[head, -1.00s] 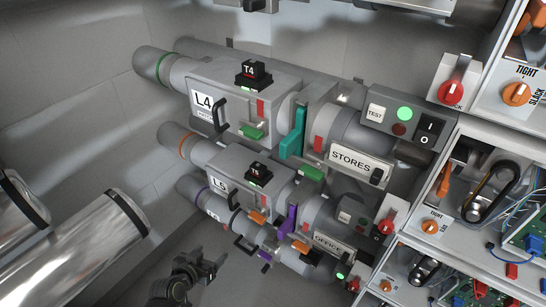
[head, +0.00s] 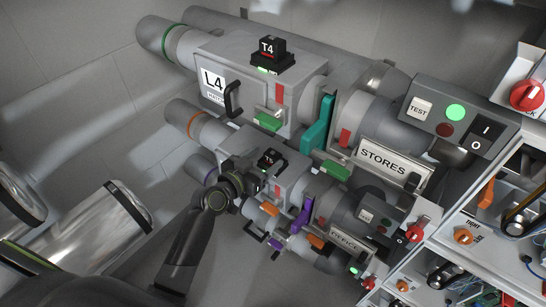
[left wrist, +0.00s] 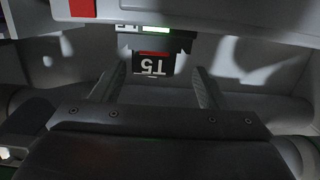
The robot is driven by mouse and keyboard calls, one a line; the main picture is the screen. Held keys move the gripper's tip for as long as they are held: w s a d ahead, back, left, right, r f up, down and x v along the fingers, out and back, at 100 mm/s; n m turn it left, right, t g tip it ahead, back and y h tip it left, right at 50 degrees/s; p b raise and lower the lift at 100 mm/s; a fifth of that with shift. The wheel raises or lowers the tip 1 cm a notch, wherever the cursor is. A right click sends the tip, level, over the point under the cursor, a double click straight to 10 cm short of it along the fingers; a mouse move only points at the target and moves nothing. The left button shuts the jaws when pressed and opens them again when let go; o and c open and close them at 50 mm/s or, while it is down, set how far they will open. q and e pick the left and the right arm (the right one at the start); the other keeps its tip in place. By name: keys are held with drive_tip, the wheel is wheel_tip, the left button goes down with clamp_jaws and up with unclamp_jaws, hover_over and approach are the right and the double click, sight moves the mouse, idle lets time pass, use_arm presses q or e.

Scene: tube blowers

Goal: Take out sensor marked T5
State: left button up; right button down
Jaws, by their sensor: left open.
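The sensor marked T5 (head: 270,160) is a small black block on top of the middle grey tube housing. In the left wrist view its black label with T5 upside down (left wrist: 152,67) shows beyond the fingertips, with a red stripe and a green light beside it. My left gripper (head: 248,168) is at the left of the sensor, close to it. In the left wrist view my left gripper (left wrist: 160,78) is open, with one finger on each side of the label. Contact with the sensor cannot be told. My right gripper is not in view.
The larger L4 housing (head: 235,85) with sensor T4 (head: 267,52) stands behind and above. A teal lever (head: 320,125), the STORES panel (head: 383,160) and a purple lever (head: 302,217) are to the right. Shelves of electronics fill the right edge.

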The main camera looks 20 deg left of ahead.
sight(276, 151)
use_arm(q)
drive_tip(key=shift+d+p+x, duration=0.15)
drive_tip(key=shift+p+x, duration=0.05)
drive_tip(key=shift+x, duration=1.1)
drive_tip(key=shift+d+p+x, duration=0.15)
drive_tip(key=shift+p+x, duration=0.05)
drive_tip(key=shift+x, duration=1.15)
drive_tip(key=shift+s, duration=0.1)
drive_tip(key=c, duration=1.1)
drive_tip(key=shift+r, duration=0.2)
